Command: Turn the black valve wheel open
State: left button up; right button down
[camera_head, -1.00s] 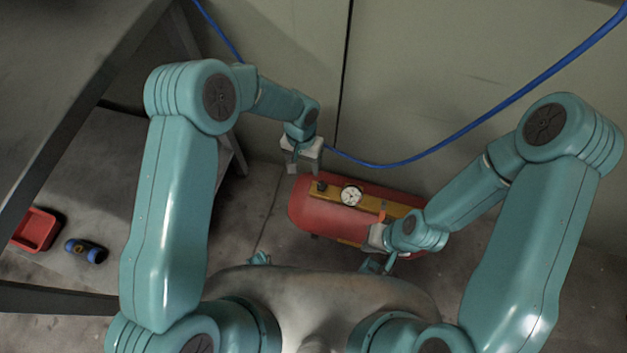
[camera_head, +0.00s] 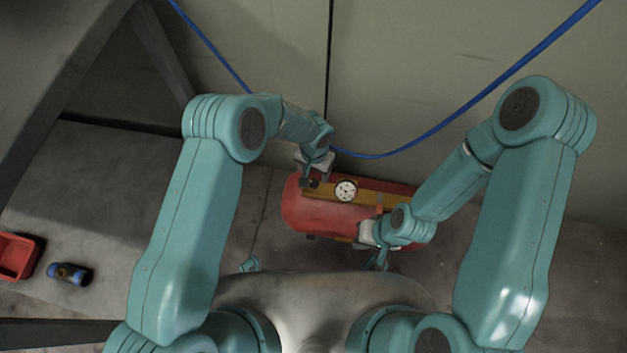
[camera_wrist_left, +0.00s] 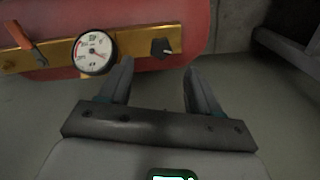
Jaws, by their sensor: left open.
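The black valve wheel (camera_wrist_left: 162,48) sits at the end of the brass manifold (camera_wrist_left: 140,44) on a red tank. In the left wrist view it lies just beyond and between the open, empty fingertips of my left gripper (camera_wrist_left: 159,68), with no contact visible. In the head view my left gripper (camera_head: 311,172) is over the left end of the tank (camera_head: 330,213), close by the wheel (camera_head: 314,184), partly covering that area. My right gripper (camera_head: 368,234) is at the tank's front right side; its jaws are too small to read.
A round white gauge (camera_head: 346,190) and an orange lever (camera_head: 379,209) stand on the manifold right of the wheel. A wall with a blue hose (camera_head: 450,123) is behind. A red bin (camera_head: 18,256) and a blue cylindrical object (camera_head: 69,273) lie far left.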

aim_at(314, 183)
pick_arm(q)
notch_tip(314, 183, down, 6)
jog(key=shift+f+b, duration=0.15)
jog(key=shift+b, duration=0.45)
jog(key=c, duration=1)
